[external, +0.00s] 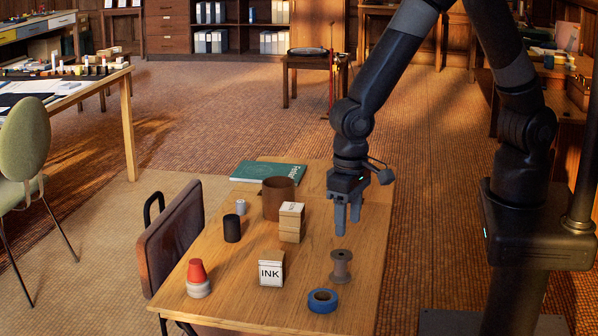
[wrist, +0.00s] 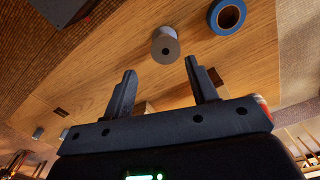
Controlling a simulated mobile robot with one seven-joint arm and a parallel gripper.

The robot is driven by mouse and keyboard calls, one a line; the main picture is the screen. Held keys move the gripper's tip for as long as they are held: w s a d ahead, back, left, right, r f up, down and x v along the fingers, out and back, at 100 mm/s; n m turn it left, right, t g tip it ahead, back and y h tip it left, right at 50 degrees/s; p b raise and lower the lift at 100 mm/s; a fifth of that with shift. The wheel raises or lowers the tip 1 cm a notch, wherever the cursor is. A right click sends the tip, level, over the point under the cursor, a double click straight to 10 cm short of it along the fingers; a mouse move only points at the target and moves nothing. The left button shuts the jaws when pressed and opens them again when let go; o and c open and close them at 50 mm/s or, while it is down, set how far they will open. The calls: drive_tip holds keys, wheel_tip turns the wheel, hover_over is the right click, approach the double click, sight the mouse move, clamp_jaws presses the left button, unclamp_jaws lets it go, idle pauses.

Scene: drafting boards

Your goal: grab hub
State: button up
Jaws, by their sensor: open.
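The hub (external: 341,267) looks like a grey spool with wide flanges and a narrower waist. It stands upright on the wooden table (external: 225,300), near the right edge. In the wrist view the hub (wrist: 165,46) shows end-on, just beyond the fingertips and roughly between them in the picture. My gripper (external: 347,226) is above the table, higher than the hub and a little behind it, pointing down. The fingers also show in the wrist view (wrist: 160,66), spread apart with nothing between them. The gripper and hub look apart.
A blue tape roll (external: 322,301) lies in front of the hub. An INK box (external: 271,271), stacked boxes (external: 291,224), a brown cylinder (external: 277,202) and a black cylinder (external: 232,229) stand to the left. A red-and-white piece (external: 197,278) stands front left; a green book (external: 268,171) lies behind.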

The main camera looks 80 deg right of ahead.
sight(342, 255)
wheel_tip(342, 255, down, 4)
drive_tip(key=shift+f, duration=0.1)
drive_tip(key=shift+w+a+f, duration=0.1)
drive_tip(key=shift+w+f, duration=0.05)
drive_tip(key=shift+f, duration=0.75)
drive_tip(key=shift+w+a+f, duration=0.1)
drive_tip(key=shift+w+f, duration=0.1)
drive_tip(key=shift+f, duration=0.65)
drive_tip(key=shift+w+a+f, duration=0.1)
drive_tip(key=shift+w+f, duration=0.05)
drive_tip(key=shift+f, duration=0.75)
drive_tip(key=shift+c, duration=0.2)
drive_tip(key=c, duration=0.8)
